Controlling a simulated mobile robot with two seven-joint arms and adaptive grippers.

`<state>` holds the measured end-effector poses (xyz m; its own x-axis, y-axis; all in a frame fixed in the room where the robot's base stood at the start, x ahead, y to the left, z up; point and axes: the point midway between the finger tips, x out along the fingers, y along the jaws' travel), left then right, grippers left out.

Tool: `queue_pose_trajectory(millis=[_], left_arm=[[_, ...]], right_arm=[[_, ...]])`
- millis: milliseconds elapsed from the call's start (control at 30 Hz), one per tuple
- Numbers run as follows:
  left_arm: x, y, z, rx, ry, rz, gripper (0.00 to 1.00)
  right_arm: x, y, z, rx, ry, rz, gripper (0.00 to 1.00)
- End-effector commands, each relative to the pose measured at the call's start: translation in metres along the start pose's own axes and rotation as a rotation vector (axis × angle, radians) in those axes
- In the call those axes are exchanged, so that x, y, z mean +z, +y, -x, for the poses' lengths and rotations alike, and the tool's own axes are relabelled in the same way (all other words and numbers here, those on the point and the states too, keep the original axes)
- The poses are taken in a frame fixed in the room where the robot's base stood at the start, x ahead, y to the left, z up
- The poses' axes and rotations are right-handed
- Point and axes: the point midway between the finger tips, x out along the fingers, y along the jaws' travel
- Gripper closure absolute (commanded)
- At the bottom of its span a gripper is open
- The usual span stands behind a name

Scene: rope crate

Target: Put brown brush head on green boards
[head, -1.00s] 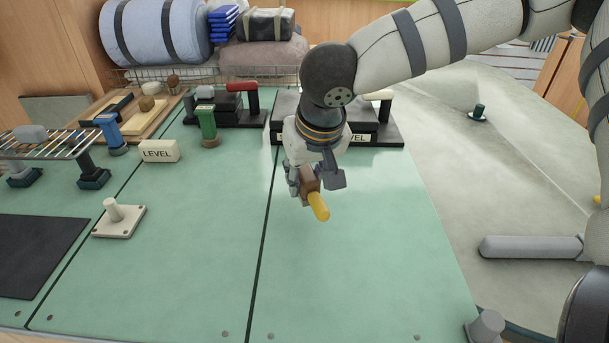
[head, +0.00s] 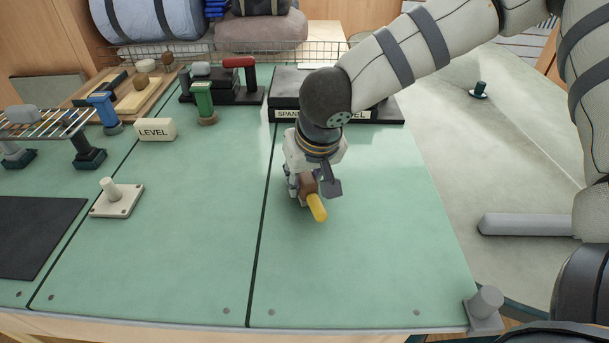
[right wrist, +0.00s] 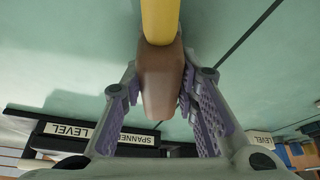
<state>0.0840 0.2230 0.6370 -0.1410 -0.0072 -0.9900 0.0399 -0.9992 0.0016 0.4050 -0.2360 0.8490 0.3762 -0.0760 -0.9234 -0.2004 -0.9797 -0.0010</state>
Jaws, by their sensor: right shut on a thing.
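The brown brush head (head: 308,184) with a yellow peg-like part (head: 317,208) is held in my right gripper (head: 304,186). In the right wrist view the brown piece (right wrist: 161,80) sits between the two purple-padded fingers, with the yellow part (right wrist: 160,20) sticking out. The green boards (head: 350,265) lie under it. The held piece is over the right-hand board, just right of a dark seam. It is low over the surface; I cannot tell whether it touches. My left gripper is not in view.
A black holder with SPANNER and LEVEL labels (head: 290,115) stands behind the gripper. A white plate with a peg (head: 117,197), a LEVEL block (head: 156,129) and a green clamp-like piece (head: 205,103) stand left. The front of the boards is clear.

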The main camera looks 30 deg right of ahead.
Motion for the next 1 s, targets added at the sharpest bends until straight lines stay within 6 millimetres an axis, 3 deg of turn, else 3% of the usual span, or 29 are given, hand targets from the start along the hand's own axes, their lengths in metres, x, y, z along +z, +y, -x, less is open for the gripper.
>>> queue_pose_trajectory(millis=[633, 667, 767, 1000], left_arm=[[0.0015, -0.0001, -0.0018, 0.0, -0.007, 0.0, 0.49], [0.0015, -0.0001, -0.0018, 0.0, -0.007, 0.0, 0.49], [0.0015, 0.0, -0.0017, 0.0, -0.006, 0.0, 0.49], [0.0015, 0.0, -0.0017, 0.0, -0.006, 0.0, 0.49]], right_arm=[[0.0036, 0.0002, -0.0091, 0.001, 0.0, 0.0, 1.0], [0.0036, 0.0002, -0.0092, 0.001, 0.0, 0.0, 0.7], [0.0035, 0.0002, -0.0089, 0.001, 0.0, 0.0, 0.49], [0.0036, 0.0002, -0.009, 0.001, 0.0, 0.0, 0.49]])
